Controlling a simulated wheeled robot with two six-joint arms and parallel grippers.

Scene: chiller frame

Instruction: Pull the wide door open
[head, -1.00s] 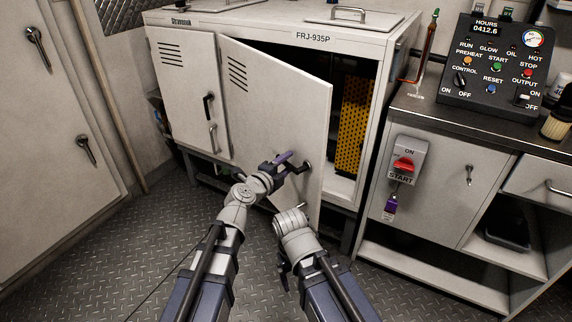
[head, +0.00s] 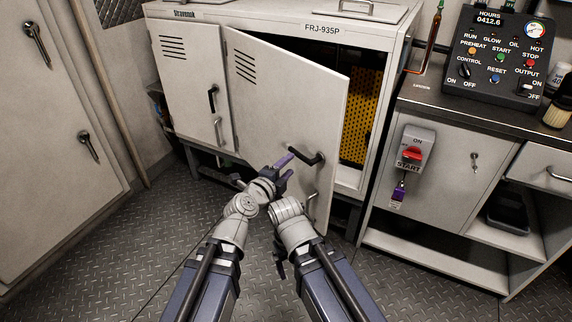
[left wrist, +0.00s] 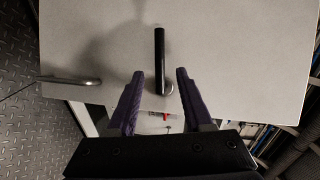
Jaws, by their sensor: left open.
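The wide door (head: 270,110) is a pale panel with vent slots on the "FRJ-935P" cabinet. It stands partly open, its right edge swung out from the frame. Its black handle (head: 308,158) sits near that edge and shows upright in the left wrist view (left wrist: 160,55). My left gripper (head: 286,167) has purple fingers and is open and empty, just left of the handle. In the left wrist view the open fingers (left wrist: 160,76) flank the lower handle; I cannot tell if they touch it. My right arm is low in front of the door; its jaws are not clearly visible.
Yellow perforated panels (head: 362,115) show inside the cabinet. A narrower closed door (head: 187,80) is at left. A bench with a control box (head: 497,62) and red switch (head: 411,152) stands at right. The patterned metal floor (head: 150,240) is clear at left.

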